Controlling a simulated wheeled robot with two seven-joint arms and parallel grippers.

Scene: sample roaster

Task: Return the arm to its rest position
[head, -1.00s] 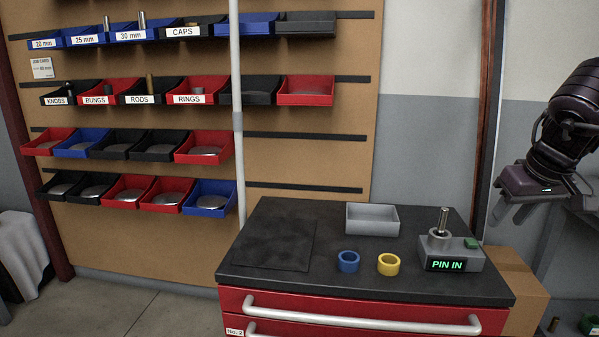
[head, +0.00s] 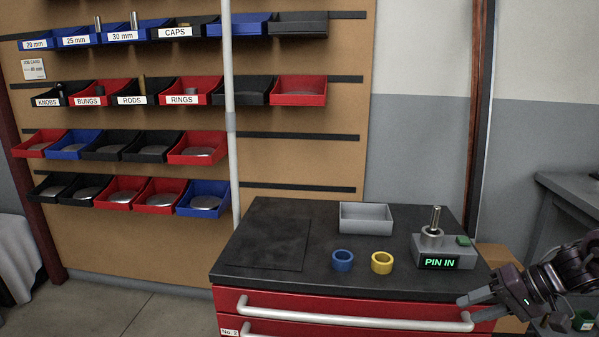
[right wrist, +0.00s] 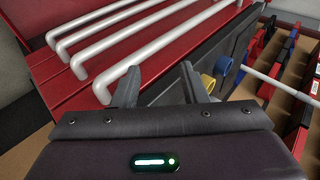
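My right gripper (head: 472,303) is low at the right of the head view, in front of the right end of the red drawer cabinet (head: 350,312). Its two fingers stand apart with nothing between them in the right wrist view (right wrist: 160,80). The silver drawer handles (right wrist: 125,70) lie just beyond the fingertips there; I cannot tell whether they touch. My left gripper is not in view.
The black worktop (head: 300,280) holds a grey tray (head: 366,218), a blue ring (head: 342,260), a yellow ring (head: 382,262) and a pin fixture (head: 445,254) reading "PIN IN". A cardboard box (head: 510,318) and a grey bench (head: 570,190) stand at the right.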

